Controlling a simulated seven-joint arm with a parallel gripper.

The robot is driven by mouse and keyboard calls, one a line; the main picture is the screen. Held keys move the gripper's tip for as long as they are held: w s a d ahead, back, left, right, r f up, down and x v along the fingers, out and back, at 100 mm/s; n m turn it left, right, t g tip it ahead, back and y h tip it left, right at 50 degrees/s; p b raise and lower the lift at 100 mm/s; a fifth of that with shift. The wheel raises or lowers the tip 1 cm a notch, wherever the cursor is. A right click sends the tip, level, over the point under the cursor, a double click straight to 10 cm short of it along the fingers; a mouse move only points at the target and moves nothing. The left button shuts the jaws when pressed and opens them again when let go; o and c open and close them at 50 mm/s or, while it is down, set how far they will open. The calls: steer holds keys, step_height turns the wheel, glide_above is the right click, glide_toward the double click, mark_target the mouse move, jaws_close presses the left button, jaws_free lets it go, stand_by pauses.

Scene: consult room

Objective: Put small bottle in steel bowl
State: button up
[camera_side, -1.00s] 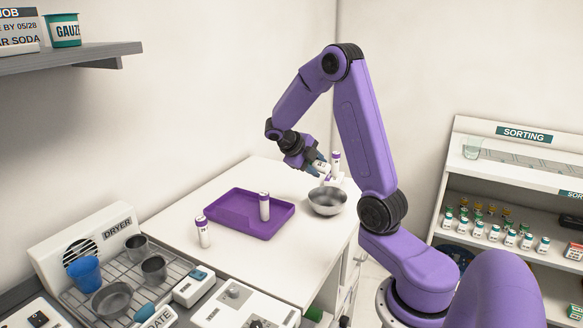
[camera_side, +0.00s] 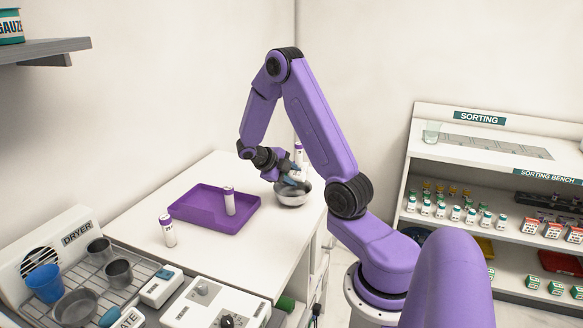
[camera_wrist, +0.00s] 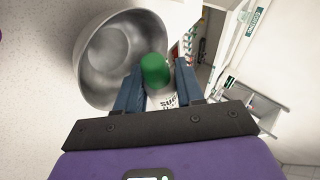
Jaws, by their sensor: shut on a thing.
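My gripper (camera_side: 293,178) is shut on a small white bottle, low at the steel bowl (camera_side: 291,198) in the side view. In the wrist view, the held small bottle (camera_wrist: 160,101) shows a green cap (camera_wrist: 155,70) and dark lettering between my two blue fingers (camera_wrist: 158,88). Its cap overlaps the right part of the steel bowl (camera_wrist: 92,75) in that picture. The bowl's visible inside looks empty. In the side view, the fingers hide most of the held bottle, and I cannot tell whether it touches the bowl.
A purple-capped bottle (camera_side: 229,203) stands in the purple tray (camera_side: 190,204). Another purple-capped bottle (camera_side: 168,232) stands in front of the tray, and one (camera_side: 298,152) stands behind my gripper. A drying rack (camera_side: 105,287) with cups is at the front left.

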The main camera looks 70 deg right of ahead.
steer(key=shift+f, duration=1.65)
steer(key=o, duration=1.1)
steer(key=shift+r, duration=3.55)
